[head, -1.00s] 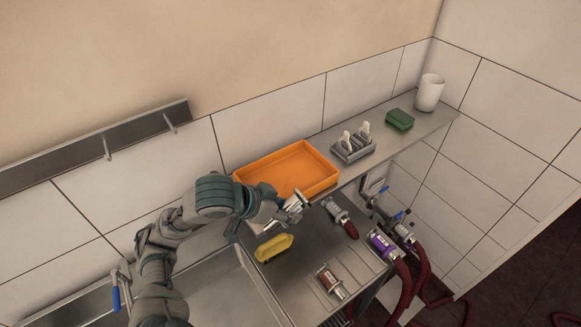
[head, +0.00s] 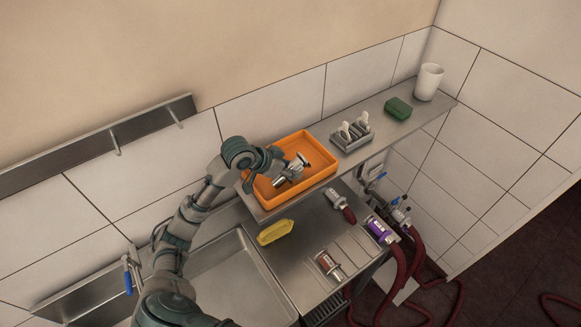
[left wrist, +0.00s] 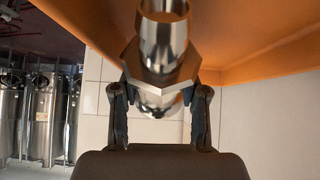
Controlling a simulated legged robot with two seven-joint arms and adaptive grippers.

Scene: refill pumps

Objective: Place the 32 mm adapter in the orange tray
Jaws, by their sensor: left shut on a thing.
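The adapter (left wrist: 160,60) is a shiny metal fitting with a hexagonal collar; its size marking cannot be read. My left gripper (head: 284,171) is shut on it, and the left wrist view shows a finger on each side of the collar. In the head view the adapter (head: 299,165) is over the inside of the orange tray (head: 308,185). I cannot tell whether it touches the tray floor. The tray sits on the steel shelf, and its orange surface also shows in the left wrist view (left wrist: 245,45). My right gripper is not in view.
A grey rack (head: 350,140) with white-handled pieces, a green sponge (head: 398,107) and a white cup (head: 429,82) stand along the shelf to the right. Below are a yellow item (head: 275,232), several hose couplings and a steel basin (head: 225,275).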

